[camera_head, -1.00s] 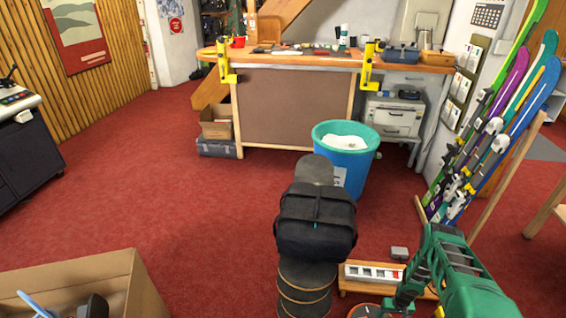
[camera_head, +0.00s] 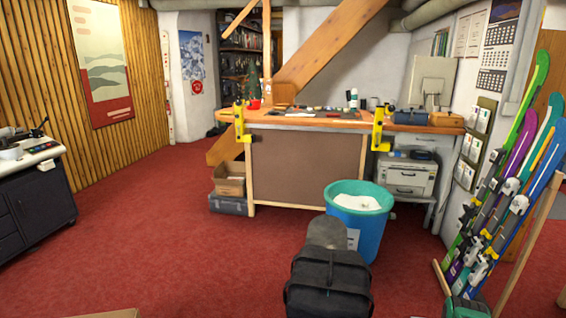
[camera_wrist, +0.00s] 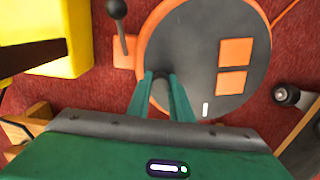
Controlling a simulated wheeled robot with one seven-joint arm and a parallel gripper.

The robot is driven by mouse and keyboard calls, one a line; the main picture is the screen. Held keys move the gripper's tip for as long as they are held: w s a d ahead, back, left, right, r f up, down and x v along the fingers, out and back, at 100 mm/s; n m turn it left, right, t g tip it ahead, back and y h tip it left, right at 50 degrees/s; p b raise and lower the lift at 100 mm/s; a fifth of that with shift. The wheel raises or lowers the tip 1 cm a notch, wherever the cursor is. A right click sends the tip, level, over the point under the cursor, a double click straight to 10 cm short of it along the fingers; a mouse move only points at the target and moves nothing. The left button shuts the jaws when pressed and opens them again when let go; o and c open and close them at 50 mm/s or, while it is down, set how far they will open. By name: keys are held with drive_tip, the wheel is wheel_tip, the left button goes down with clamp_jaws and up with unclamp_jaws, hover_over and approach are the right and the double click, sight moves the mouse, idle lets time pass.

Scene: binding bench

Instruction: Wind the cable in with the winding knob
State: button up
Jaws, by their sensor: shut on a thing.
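The cable reel (camera_wrist: 205,60) shows in the wrist view as a dark round disc with an orange rim and two orange rectangles. The winding knob (camera_wrist: 161,88) is a dark, short post on the disc, left of its middle. My gripper (camera_wrist: 162,82) has its two green fingers shut on the knob, one on each side. An orange cable (camera_wrist: 290,12) shows at the upper right. How much cable is wound cannot be seen.
Close to the reel are a black-headed lever (camera_wrist: 117,10), a yellow object (camera_wrist: 60,35) and a small black round part (camera_wrist: 286,96). In the head view a blue bin (camera_head: 362,225) stands before the workbench (camera_head: 300,120). Skis (camera_head: 505,190) lean at right. Red floor is free at left.

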drive_tip(key=shift+s+f, duration=0.15)
drive_tip(key=shift+s, duration=0.15)
